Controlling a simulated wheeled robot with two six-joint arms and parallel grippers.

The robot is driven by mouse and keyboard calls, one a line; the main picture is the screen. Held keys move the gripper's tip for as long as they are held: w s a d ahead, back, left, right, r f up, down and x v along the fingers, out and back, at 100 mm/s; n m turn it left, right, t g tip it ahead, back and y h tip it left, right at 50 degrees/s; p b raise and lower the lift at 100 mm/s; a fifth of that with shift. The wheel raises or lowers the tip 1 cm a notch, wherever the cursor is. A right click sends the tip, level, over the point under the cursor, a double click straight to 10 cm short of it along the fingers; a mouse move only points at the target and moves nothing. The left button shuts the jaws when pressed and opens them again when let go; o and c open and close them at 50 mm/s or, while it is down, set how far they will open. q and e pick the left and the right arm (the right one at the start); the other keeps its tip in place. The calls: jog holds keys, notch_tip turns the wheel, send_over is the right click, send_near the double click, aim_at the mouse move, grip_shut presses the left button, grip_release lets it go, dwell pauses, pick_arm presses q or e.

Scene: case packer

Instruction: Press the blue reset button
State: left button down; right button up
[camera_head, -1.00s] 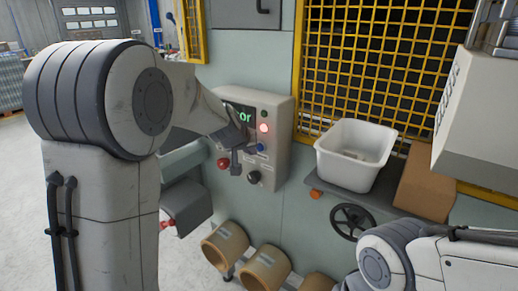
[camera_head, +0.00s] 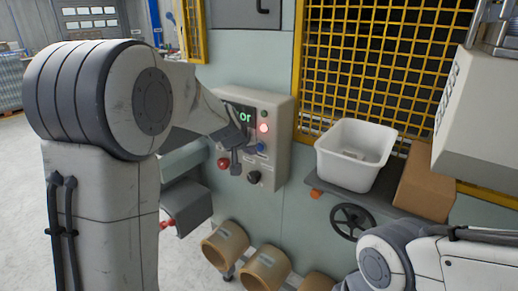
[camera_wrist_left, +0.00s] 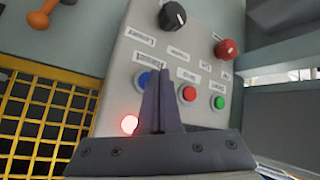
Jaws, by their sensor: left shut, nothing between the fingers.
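The blue button (camera_head: 261,147) is on the front of a beige control box (camera_head: 277,145) on the machine wall. In the left wrist view the blue button (camera_wrist_left: 144,79) shows just left of my fingers, partly covered by them. My left gripper (camera_head: 236,167) is shut and empty, in front of the box. Its closed fingertips (camera_wrist_left: 163,72) overlap the panel beside the blue button in the left wrist view; I cannot tell whether they touch it. My right arm shows at the lower right, but its gripper is out of view.
A lit red lamp (camera_wrist_left: 129,124), a red button (camera_wrist_left: 188,93), a green button (camera_wrist_left: 218,102), a black knob (camera_wrist_left: 172,15) and a red mushroom button (camera_wrist_left: 225,48) share the panel. A white bin (camera_head: 352,155) and a cardboard box (camera_head: 425,185) stand to the right, by a yellow mesh guard (camera_head: 375,75).

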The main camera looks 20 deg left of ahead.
dwell(0.4)
pick_arm(q)
jog(key=shift+w+d, duration=0.1)
jog(key=shift+w, duration=0.3)
jog(key=shift+w+d+p, duration=0.15)
jog(key=shift+w+p, duration=0.25)
jog(key=shift+p, duration=0.15)
dwell(0.4)
dwell(0.3)
jog(key=shift+s+a+b, duration=0.3)
jog(key=shift+s+b, duration=0.5)
